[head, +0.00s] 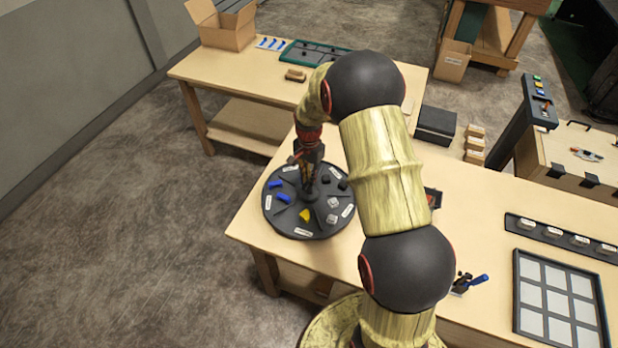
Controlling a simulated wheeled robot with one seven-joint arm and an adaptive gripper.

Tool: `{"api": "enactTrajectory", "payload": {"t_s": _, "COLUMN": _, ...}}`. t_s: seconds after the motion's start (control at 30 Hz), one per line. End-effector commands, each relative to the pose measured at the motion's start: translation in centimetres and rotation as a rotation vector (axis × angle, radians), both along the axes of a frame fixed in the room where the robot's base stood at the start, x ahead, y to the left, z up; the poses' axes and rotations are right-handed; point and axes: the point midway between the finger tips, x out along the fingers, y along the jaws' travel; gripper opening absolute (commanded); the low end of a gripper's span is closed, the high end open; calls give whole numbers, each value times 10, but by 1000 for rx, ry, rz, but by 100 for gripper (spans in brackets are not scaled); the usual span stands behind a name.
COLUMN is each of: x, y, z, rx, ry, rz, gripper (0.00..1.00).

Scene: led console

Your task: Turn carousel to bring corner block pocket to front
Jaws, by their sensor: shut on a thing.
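The carousel (283,220) is a dark round turntable near the left corner of the wooden workbench. Its pockets hold blue pieces (283,198), a yellow piece (305,215), light grey pieces (333,203) and black pieces (343,185). White labels lie around its rim, too small to read, so I cannot tell which pocket is for corner blocks. The yellow piece is near the front edge in this view. My gripper (309,189) points down at the carousel's middle and is shut on the centre knob (310,196). The gripper and arm hide most of the knob and the carousel's far side.
The workbench (480,225) also bears a gridded tray (558,300), a strip of labelled grey pieces (560,237) and a blue-handled tool (478,283). A second table (245,88) behind holds a cardboard box (222,25) and a green tray (312,54). Open floor lies left.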

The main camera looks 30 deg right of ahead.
Motion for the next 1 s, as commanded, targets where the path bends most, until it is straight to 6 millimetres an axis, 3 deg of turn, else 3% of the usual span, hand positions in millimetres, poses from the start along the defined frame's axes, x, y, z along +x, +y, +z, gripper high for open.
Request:
{"api": "enactTrajectory", "payload": {"t_s": 0.7, "x": 2, "y": -1, "z": 2, "rx": -1, "ry": -5, "rz": -40, "gripper": 0}}
{"api": "enactTrajectory", "payload": {"t_s": 0.73, "x": 2, "y": -1, "z": 2, "rx": -1, "ry": -5, "rz": -40, "gripper": 12}}
{"api": "enactTrajectory", "payload": {"t_s": 1.0, "x": 1, "y": 0, "z": 1, "rx": -1, "ry": -3, "rz": -40, "gripper": 27}}
